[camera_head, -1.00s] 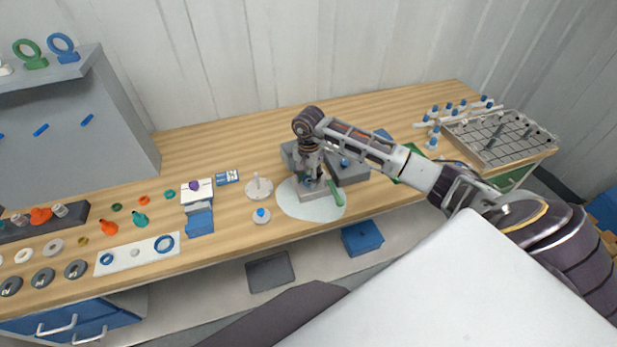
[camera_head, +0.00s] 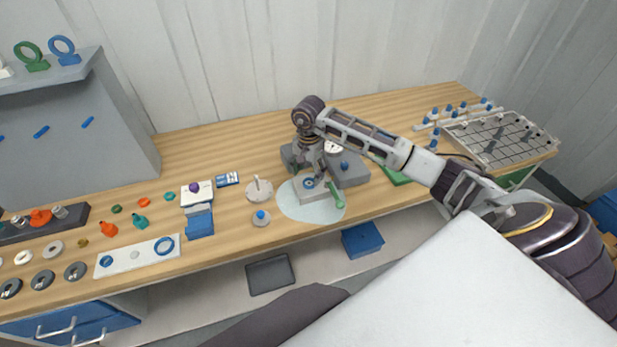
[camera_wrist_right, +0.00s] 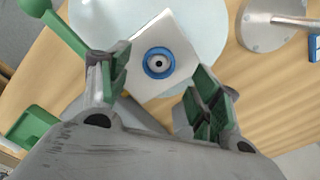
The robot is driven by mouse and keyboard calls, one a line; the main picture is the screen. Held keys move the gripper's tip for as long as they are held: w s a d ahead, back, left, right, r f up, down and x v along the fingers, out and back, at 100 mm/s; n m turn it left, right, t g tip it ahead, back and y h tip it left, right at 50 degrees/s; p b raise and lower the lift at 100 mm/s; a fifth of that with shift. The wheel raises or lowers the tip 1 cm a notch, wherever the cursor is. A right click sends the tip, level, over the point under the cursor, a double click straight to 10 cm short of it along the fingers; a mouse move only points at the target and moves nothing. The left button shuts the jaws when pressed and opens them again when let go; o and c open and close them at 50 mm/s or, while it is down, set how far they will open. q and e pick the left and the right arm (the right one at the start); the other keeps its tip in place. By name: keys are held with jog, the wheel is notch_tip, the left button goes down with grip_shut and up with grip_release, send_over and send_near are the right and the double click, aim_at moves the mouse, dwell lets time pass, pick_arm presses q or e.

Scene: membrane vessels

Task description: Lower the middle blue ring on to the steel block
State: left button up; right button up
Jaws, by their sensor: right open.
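The middle blue ring (camera_head: 309,183) lies on the top of the steel block (camera_head: 314,194), which stands on a pale round mat (camera_head: 296,211). In the right wrist view the ring (camera_wrist_right: 158,62) looks flat, around a small dark-centred feature on the block (camera_wrist_right: 181,27). My right gripper (camera_head: 312,167) is just above the block, pointing down. Its green-padded fingers (camera_wrist_right: 160,80) are open, one to each side of the ring and apart from it. My left gripper is not in view.
A green-handled tool (camera_head: 335,194) is at the block's right side. A grey device (camera_head: 347,171) stands behind. A white strip (camera_head: 120,261) holds a small blue ring (camera_head: 106,260) and a large one (camera_head: 165,245). A white round stand (camera_head: 259,190) is left of the mat.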

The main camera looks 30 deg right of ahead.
notch_tip(320, 180, up, 8)
jog(key=shift+r, duration=0.15)
dwell(0.3)
dwell(1.0)
